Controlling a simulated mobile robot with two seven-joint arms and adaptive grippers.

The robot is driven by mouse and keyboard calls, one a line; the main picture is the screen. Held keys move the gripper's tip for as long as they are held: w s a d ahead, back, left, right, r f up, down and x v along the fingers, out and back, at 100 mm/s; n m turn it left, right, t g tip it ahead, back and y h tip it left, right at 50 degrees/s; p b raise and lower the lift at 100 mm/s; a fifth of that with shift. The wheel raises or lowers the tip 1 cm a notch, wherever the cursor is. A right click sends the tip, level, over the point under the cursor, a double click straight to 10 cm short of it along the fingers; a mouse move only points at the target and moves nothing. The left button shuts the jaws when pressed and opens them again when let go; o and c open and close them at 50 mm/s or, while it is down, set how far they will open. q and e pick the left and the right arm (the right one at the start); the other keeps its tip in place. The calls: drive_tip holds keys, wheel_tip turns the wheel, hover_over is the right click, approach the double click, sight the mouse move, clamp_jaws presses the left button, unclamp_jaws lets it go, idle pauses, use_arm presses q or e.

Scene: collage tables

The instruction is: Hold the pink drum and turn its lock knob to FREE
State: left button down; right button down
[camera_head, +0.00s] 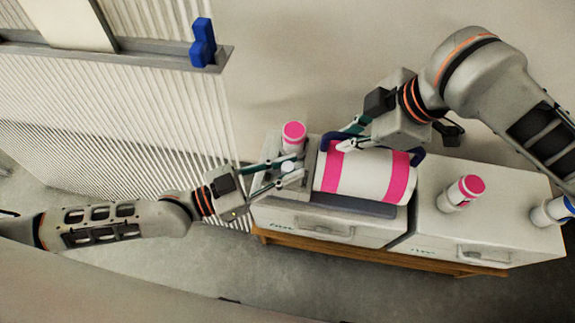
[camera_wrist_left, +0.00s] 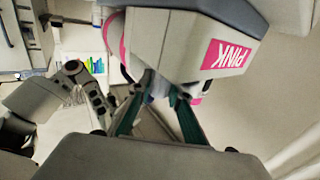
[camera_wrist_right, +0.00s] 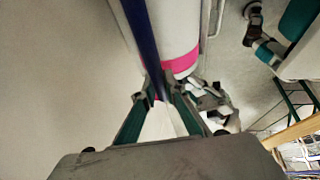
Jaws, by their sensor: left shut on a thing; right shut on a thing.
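The pink drum (camera_head: 362,178) is a white cylinder with pink bands, lying on its side in a grey stand on a cabinet. Its blue handle (camera_head: 418,157) runs along the back. My right gripper (camera_head: 340,143) is shut on the handle near its left end; the blue bar (camera_wrist_right: 142,35) passes between its fingers in the right wrist view. The small pale lock knob (camera_head: 289,166) is at the drum's left end. My left gripper (camera_head: 283,170) is shut on it. The fingers largely hide the knob in the left wrist view, under a grey block with a PINK label (camera_wrist_left: 226,54). Its lock marking is not readable.
A pink-capped container (camera_head: 293,136) stands just behind the left gripper. Another pink-capped one (camera_head: 463,192) and a blue-ended one (camera_head: 553,211) are on the cabinet (camera_head: 500,232) to the right. A blue object (camera_head: 203,43) sits on a ledge at the upper left.

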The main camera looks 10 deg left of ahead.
use_arm(q)
drive_tip(key=shift+s+d+r+n+t+y, duration=0.1)
drive_tip(key=shift+d+r+n+t+y, duration=0.05)
drive_tip(key=shift+n+t+y, duration=0.3)
drive_tip(key=shift+s+d+r+n+t+y, duration=0.15)
drive_tip(key=shift+n+t+y, duration=0.1)
drive_tip(key=shift+n+t, duration=0.25)
use_arm(e)
drive_tip(key=shift+a, duration=0.1)
use_arm(q)
drive_tip(key=shift+w+a+f+t+y, duration=0.1)
drive_tip(key=shift+w+a+t+y, duration=0.1)
drive_tip(key=shift+t+y, duration=0.2)
use_arm(e)
drive_tip(key=shift+s, duration=0.1)
use_arm(q)
drive_tip(key=c, duration=1.9)
unclamp_jaws()
drive_tip(key=shift+f, duration=0.1)
drive_tip(key=shift+a, duration=0.15)
drive_tip(key=shift+s+a, duration=0.25)
drive_tip(key=v, duration=1.1)
drive_tip(key=shift+s, duration=0.1)
